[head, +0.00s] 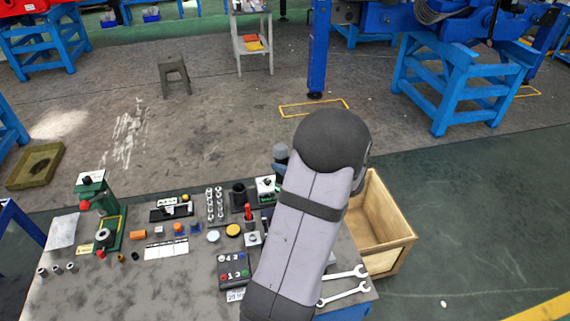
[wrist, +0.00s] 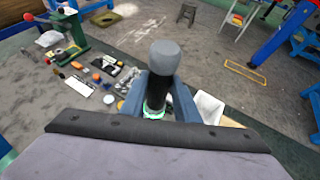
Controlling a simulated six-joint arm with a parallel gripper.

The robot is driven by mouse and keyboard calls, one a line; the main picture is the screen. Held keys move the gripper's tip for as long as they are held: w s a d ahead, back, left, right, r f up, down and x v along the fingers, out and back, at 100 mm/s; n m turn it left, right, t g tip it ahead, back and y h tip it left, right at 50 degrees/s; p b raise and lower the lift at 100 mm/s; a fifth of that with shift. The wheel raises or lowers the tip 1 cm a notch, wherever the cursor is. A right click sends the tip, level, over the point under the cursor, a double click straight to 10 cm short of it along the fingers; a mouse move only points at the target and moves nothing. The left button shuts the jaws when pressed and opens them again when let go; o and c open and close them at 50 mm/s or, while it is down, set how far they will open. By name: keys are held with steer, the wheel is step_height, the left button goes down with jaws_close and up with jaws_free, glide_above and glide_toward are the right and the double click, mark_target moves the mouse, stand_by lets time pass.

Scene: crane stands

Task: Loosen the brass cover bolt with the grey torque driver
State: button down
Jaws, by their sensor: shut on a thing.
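The grey torque driver shows a grey cap (wrist: 165,57) and a black shaft in the wrist view. My gripper (wrist: 158,98) is shut on it, with one blue-grey finger on each side of the shaft. A green ring shows low on the driver. In the head view the grey cap (head: 281,151) sticks up beside my arm, above the right part of the bench. My arm hides the driver's lower end and whatever is under it. I cannot make out the brass cover bolt in either view.
The bench (head: 180,285) holds a green press (head: 100,210), a red-handled tool (head: 248,212), an amber disc (head: 233,230), a white-topped block (head: 267,187), a button box (head: 234,270) and wrenches (head: 345,293). A wooden crate (head: 395,250) stands at right.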

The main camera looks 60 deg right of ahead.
steer(key=shift+d+f+b, duration=0.1)
steer(key=shift+f+b, duration=1.8)
steer(key=shift+f, duration=0.25)
steer(key=shift+d+n+t+y+p, duration=0.1)
steer(key=shift+n+t+y+p, duration=0.2)
steer(key=shift+n+y+p, duration=0.6)
